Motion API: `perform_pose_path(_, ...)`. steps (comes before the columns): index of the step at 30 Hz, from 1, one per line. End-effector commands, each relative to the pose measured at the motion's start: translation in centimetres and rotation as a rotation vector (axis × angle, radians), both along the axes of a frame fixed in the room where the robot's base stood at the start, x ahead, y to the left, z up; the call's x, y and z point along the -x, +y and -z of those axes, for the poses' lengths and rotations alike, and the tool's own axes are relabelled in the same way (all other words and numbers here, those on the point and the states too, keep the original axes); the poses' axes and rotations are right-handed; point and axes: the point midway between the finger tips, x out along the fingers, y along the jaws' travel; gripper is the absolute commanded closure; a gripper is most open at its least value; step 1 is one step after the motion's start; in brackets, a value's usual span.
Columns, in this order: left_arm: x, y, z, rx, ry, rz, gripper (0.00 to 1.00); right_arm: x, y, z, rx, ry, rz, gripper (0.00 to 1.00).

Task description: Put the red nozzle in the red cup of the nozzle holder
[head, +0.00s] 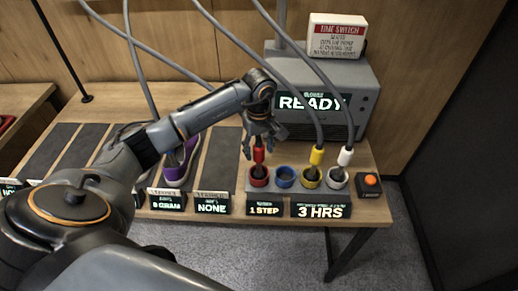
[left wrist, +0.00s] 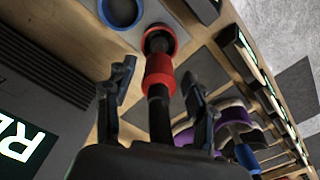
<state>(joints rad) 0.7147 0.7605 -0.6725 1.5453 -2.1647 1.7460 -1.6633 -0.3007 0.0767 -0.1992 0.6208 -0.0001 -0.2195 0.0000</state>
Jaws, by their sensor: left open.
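The red nozzle (head: 259,155) stands roughly upright at the red cup (head: 259,181), the leftmost cup of the nozzle holder (head: 298,190). In the left wrist view, the dark tip of the red nozzle (left wrist: 158,72) lies inside the ring of the red cup (left wrist: 146,32); how deep it sits is hidden. My left gripper (head: 263,137) is open above the cup. Its fingers (left wrist: 157,80) stand on both sides of the nozzle, with visible gaps. My right gripper is not in view.
The blue cup (head: 285,177) looks empty. The yellow nozzle (head: 316,156) and white nozzle (head: 345,156) stand in the cups to its right. Grey hoses hang overhead. The blower box (head: 358,85) is behind; a purple sneaker (head: 178,170) is left. An orange button (head: 371,180) is at right.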

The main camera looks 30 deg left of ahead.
Motion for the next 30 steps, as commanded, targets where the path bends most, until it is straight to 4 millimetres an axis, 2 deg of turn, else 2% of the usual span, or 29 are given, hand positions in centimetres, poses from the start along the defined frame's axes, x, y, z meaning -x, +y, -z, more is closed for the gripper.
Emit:
perform_pose_path(6, -0.2, 0.1, -4.1, -0.002, -0.01, 0.001, 0.45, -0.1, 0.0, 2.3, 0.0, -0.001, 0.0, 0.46)
perform_pose_path(15, -0.1, 0.0, -9.9, 0.0, -0.007, 0.0, 0.45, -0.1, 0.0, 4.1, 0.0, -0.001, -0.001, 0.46)
perform_pose_path(21, -0.1, 0.0, -11.4, 0.0, -0.004, 0.0, 0.45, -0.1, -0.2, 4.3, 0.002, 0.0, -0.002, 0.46)
perform_pose_path(30, 0.0, 0.0, -11.5, -0.001, -0.003, 0.0, 0.45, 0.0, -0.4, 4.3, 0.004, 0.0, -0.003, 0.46)
